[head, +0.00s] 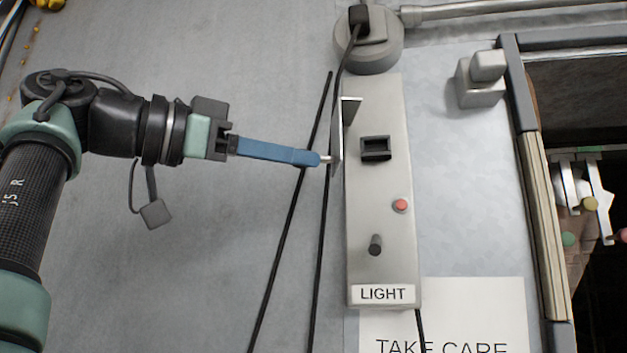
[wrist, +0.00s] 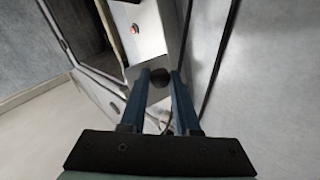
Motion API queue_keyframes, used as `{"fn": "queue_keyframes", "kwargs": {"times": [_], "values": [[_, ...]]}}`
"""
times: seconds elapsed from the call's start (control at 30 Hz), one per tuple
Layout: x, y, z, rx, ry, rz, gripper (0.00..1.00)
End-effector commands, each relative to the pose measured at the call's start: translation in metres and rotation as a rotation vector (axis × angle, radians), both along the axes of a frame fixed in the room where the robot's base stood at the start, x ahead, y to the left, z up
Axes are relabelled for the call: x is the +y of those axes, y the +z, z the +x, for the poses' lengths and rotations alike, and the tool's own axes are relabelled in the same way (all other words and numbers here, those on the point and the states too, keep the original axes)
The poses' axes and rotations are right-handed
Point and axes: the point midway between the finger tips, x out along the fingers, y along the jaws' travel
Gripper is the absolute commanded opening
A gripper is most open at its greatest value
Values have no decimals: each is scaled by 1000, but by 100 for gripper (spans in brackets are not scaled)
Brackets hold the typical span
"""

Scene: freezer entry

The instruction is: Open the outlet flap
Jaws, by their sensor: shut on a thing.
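The outlet flap (head: 337,145) is a thin grey metal plate on the left side of the tall light box. It stands out from the box face, seen nearly edge-on in the head view. The black outlet (head: 376,148) is uncovered to its right. My gripper (head: 322,159) comes from the left with blue fingers, shut on the small knob (head: 327,159) on the flap's outer side. In the wrist view, the dark round knob (wrist: 160,77) sits between the two fingers of my gripper (wrist: 160,85). The fingers hide part of the flap there.
Below the outlet, the box (head: 378,270) carries a red button (head: 400,206), a dark switch (head: 375,245) and a LIGHT label. Black cables (head: 285,245) run down the wall beside it. A framed opening (head: 540,180) lies right. A grey block (head: 482,80) is mounted at upper right.

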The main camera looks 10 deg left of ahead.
Motion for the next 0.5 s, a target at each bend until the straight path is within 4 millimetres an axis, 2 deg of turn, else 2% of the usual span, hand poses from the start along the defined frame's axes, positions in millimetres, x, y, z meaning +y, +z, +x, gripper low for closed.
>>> {"fn": "queue_keyframes", "kwargs": {"times": [0.5], "values": [[0,-3,3,6,-46,4,0]]}}
